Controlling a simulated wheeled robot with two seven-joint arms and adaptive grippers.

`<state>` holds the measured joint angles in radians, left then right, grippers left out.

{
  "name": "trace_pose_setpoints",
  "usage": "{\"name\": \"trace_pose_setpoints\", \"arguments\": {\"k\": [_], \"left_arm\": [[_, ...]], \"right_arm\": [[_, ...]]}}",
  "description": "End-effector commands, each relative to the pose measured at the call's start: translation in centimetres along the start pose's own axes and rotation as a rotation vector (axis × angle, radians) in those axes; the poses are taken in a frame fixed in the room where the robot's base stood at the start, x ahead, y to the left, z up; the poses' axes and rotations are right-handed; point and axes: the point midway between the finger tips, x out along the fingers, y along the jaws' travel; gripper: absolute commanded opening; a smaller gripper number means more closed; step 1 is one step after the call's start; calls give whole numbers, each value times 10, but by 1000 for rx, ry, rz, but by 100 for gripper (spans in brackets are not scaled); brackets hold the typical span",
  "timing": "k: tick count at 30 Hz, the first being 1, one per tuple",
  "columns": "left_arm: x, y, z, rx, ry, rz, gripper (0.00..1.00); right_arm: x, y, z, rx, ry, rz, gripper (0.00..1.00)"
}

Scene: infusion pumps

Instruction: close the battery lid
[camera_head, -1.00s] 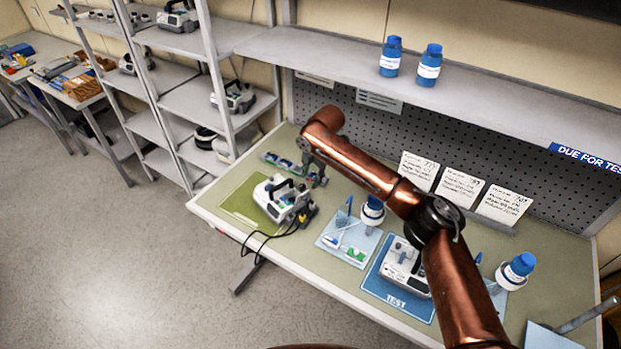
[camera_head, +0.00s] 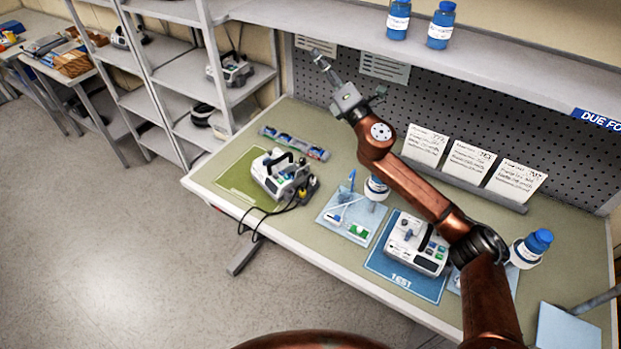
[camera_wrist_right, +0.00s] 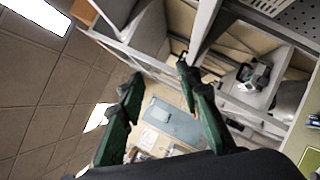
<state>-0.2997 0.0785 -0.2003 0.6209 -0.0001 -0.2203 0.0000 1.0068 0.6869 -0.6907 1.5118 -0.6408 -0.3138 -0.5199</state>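A white and grey infusion pump (camera_head: 281,177) with a dark handle stands on the green mat (camera_head: 232,180) at the left of the workbench. A black cable runs from it over the front edge. A battery lid cannot be made out clearly at this size. My right gripper (camera_head: 328,72) is raised above the back of the bench, behind and to the right of this pump and apart from it. In the right wrist view the two dark green fingers (camera_wrist_right: 160,76) are spread with nothing between them. My left gripper is not in view.
A strip of small blue-and-white items (camera_head: 293,142) lies behind the pump. A second pump (camera_head: 417,247) stands on the blue TEST mat (camera_head: 390,280). A light blue mat (camera_head: 345,222) with small items lies between. Blue-capped bottles (camera_head: 531,247) and a perforated back panel (camera_head: 480,115) bound the space.

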Motion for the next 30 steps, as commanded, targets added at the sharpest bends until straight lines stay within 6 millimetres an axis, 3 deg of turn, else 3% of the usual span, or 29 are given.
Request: {"name": "trace_pose_setpoints", "arguments": {"k": [4,8,12,15,18,21,25,30], "left_arm": [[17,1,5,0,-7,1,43],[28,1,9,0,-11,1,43],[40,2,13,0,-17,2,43],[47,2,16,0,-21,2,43],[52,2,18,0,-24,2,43],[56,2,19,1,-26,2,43],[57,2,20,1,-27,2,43],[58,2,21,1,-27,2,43]], "right_arm": [[-42,13,-59,-174,152,141,32],[-83,-3,-120,-347,319,188,32],[-129,-56,-177,-542,502,145,32],[-159,-107,-202,-672,612,64,32],[-184,-155,-212,-778,688,-32,32],[-200,-190,-212,-851,729,-114,32],[-210,-211,-209,-897,750,-171,32],[-200,-221,-215,-905,753,-181,32]]}}
